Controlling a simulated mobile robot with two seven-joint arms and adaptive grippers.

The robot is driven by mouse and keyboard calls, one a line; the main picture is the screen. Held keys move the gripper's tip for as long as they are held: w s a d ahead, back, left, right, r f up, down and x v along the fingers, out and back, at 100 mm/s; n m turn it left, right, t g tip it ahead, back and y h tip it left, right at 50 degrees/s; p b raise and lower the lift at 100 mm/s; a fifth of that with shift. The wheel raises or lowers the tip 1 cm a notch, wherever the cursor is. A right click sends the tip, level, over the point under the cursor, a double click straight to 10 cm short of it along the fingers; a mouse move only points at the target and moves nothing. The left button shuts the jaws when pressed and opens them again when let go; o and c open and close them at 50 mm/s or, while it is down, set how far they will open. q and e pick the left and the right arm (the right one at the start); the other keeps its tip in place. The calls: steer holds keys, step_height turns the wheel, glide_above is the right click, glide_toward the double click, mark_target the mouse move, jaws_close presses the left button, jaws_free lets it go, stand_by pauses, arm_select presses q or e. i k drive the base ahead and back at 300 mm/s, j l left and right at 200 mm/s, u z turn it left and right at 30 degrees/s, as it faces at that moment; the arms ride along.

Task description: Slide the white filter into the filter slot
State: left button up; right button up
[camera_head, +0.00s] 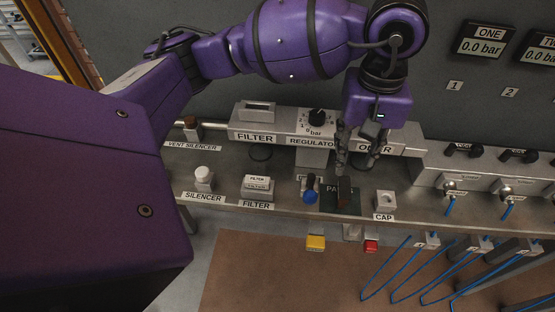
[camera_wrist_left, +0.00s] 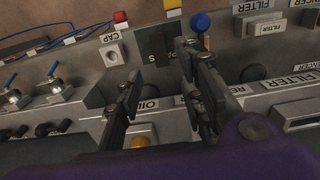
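The white filter (camera_head: 257,184) lies on the front shelf of the bench behind a FILTER label; it also shows at the top right of the left wrist view (camera_wrist_left: 270,29). The filter slot (camera_head: 256,111) is a dark opening in a grey block on the raised rear ledge, behind the filter; in the left wrist view the block (camera_wrist_left: 297,116) is at the right edge. My left gripper (camera_head: 357,167) points down over the bench, right of both. Its two fingers (camera_wrist_left: 163,62) are apart with nothing between them. My right gripper is not in view.
A dark pad (camera_head: 341,197) lies below my left gripper, with a blue knob (camera_head: 310,192) left of it and a cap block (camera_head: 386,201) right of it. A silencer (camera_head: 203,178) stands left of the filter. The regulator (camera_head: 317,121) stands between slot and gripper.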

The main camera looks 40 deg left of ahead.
mark_target(251, 182)
steer(key=u, duration=1.3)
